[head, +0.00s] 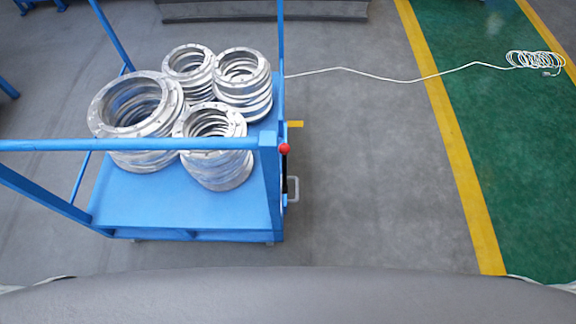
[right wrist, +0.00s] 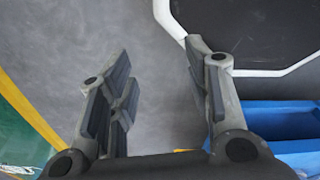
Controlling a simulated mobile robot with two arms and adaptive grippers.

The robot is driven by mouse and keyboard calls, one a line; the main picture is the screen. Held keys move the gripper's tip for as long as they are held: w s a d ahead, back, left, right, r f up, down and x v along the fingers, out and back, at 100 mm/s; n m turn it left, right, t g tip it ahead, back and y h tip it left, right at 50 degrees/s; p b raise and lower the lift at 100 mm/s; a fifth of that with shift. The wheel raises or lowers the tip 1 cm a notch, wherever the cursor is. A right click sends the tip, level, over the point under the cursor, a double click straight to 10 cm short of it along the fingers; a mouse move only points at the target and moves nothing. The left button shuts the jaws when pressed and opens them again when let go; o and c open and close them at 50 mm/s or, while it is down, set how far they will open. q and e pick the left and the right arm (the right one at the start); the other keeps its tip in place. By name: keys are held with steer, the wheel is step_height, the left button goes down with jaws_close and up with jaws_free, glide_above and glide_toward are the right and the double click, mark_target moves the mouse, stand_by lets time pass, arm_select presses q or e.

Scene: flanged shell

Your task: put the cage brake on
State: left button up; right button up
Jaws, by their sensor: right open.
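The blue cage cart (head: 150,205) stands at the left in the head view. On its right side is a brake lever with a red ball knob (head: 285,148) on top and a dark stem below it. The lever looks about upright; whether the brake is on I cannot tell. My right gripper (right wrist: 157,62) shows in the right wrist view, open, with bare floor between its fingers. It is apart from the lever, which I cannot make out in that view. My left gripper is in neither view.
Several stacks of silver flanged rings (head: 222,155) stand on the cart. A grey handle (head: 293,190) and a yellow piece (head: 295,124) are on its right side. A white cable (head: 400,80) lies behind.

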steer(key=shift+s+d, duration=0.2)
